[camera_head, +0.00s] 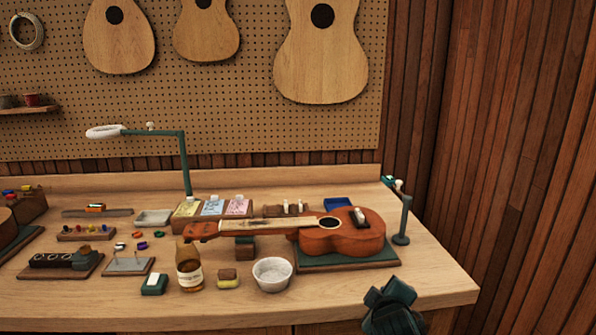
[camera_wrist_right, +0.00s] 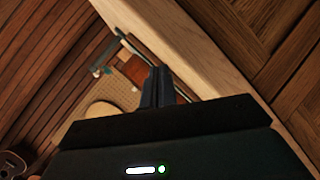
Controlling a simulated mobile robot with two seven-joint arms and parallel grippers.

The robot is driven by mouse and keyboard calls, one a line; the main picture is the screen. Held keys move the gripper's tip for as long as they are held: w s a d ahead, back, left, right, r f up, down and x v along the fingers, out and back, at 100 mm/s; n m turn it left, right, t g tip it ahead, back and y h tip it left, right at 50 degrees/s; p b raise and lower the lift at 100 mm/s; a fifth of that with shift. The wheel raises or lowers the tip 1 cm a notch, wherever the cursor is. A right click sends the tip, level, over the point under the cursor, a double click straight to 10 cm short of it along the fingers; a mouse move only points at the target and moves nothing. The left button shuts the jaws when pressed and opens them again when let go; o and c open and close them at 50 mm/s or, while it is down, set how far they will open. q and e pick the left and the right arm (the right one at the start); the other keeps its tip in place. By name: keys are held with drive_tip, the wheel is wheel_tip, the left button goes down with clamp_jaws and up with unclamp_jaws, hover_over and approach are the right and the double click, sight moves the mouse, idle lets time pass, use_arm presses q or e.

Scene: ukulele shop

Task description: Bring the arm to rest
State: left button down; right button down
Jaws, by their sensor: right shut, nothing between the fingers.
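My right gripper (camera_head: 392,290) shows at the bottom right of the head view, in front of the workbench's front edge near its right end. In the right wrist view its two dark fingers (camera_wrist_right: 157,72) are together with nothing between them. The workbench (camera_head: 330,300) fills the lower part of the head view. A ukulele (camera_head: 340,236) lies on it on a green mat (camera_head: 350,260), behind and left of my right gripper and apart from it. My left gripper is in neither view.
A white bowl (camera_head: 272,274) and an amber bottle (camera_head: 189,268) stand near the bench front. A dark post (camera_head: 404,220) stands at the right end, and a green lamp arm (camera_head: 184,165) rises at the back. The bench's front right corner is bare.

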drive_tip(key=s+d+f+m+g+y, duration=0.1)
drive_tip(key=s+f+m+g, duration=0.1)
drive_tip(key=s+f, duration=0.45)
drive_tip(key=s+d+f+m+g, duration=0.2)
drive_tip(key=s+f, duration=0.1)
drive_tip(key=s, duration=0.7)
drive_tip(key=s+f+m+g+y, duration=0.2)
drive_tip(key=s+m+g, duration=0.25)
drive_tip(key=s, duration=1.45)
drive_tip(key=w+a+f+n+t+y+p, duration=0.1)
drive_tip(key=w+a+f+t+y+p, duration=0.1)
drive_tip(key=w+a+t, duration=0.4)
drive_tip(key=shift+w+a+f+n+t+y+p, duration=0.4)
drive_tip(key=shift+f+y, duration=0.1)
drive_tip(key=shift+f, duration=0.3)
